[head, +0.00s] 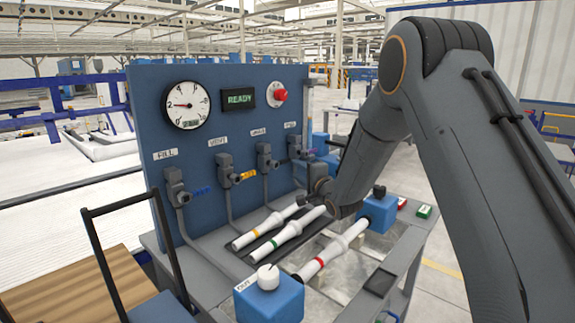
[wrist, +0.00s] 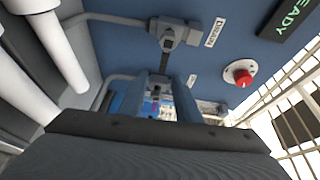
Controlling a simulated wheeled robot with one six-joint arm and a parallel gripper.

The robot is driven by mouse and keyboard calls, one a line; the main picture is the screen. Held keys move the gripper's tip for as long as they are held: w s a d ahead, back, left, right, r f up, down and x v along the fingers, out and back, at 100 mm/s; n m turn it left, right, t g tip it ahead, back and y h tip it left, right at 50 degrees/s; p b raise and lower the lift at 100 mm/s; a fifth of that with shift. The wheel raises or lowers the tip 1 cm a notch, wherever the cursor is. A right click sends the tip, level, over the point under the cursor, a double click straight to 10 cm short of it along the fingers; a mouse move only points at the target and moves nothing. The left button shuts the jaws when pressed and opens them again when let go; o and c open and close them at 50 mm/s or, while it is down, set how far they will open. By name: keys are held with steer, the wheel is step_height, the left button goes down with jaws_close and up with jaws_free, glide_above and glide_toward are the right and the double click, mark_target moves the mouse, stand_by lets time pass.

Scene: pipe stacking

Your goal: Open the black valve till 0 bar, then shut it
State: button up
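A READY display (head: 238,98) and a red button (head: 281,93) are on the panel. Valves with blue (head: 201,191) and yellow (head: 244,175) handles stand to the left. White pipes (head: 283,238) lie on the bench below, near blue blocks (head: 270,300).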

mark_target(286, 162)
steer(key=x, duration=0.4)
steer(key=p+x, duration=0.1)
steer(key=x, duration=0.3)
steer(key=shift+a+r, duration=0.2)
steer(key=shift+r, duration=0.05)
jaws_close()
